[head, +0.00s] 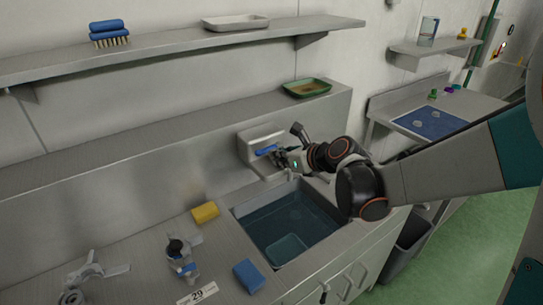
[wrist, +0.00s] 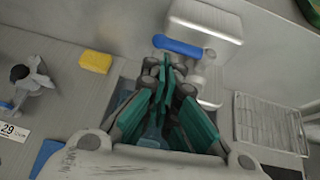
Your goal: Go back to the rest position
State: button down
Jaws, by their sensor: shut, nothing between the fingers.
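My gripper (head: 277,157) is at the end of my arm, which reaches in from the right in the head view. It is in front of the steel wall box (head: 259,139) with a blue lever (head: 266,150), above the back of the sink (head: 290,222). In the wrist view my gripper (wrist: 166,88) has its fingers together and empty, just below the blue lever (wrist: 178,46). I cannot tell whether the fingertips touch the box or lever.
A yellow sponge (head: 205,212) and a blue block (head: 249,275) lie beside the sink. Metal fittings (head: 180,258) stand on the left counter near a "29" label (head: 197,294). A green tray (head: 307,88) sits on the ledge above. A grey bin (head: 408,245) stands right of the counter.

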jog(key=s+d+f+n+h+b, duration=0.1)
jog(key=s+d+n+h, duration=0.1)
jog(key=s+d+n, duration=0.4)
jog(key=s+d+n+g+h+b, duration=0.1)
jog(key=s+d+n, duration=0.4)
jog(key=s+n, duration=0.7)
jog(key=s+d+f+n+g+h+b, duration=0.1)
jog(key=s+d+n+h+b, duration=0.2)
jog(key=s+d+n, duration=0.3)
jog(key=s+n+h, duration=0.1)
jog(key=s+n, duration=0.3)
jog(key=shift+s+d+f+h, duration=0.25)
jog(key=shift+d+f+h, duration=0.05)
jog(key=shift+f+h, duration=0.1)
